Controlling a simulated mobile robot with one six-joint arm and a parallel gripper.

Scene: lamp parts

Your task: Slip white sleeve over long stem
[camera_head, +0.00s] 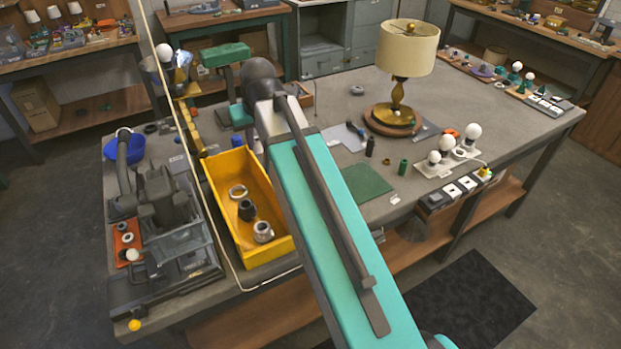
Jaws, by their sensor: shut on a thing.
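My gripper (166,66) is small and partly covered at the upper left, beyond the bent teal arm. It appears shut on a small pale rounded piece (164,52), which I cannot clearly identify as the white sleeve. A long thin cream line (186,140) runs from the top edge past the gripper and down beside the yellow bin. The pale piece and the line overlap closely in this view; whether one is around the other cannot be told.
A yellow bin (219,212) holds rings and a black cylinder. A grey fixture (160,205) and a blue bowl (135,149) stand left. A lamp (408,48) stands on the table's back right.

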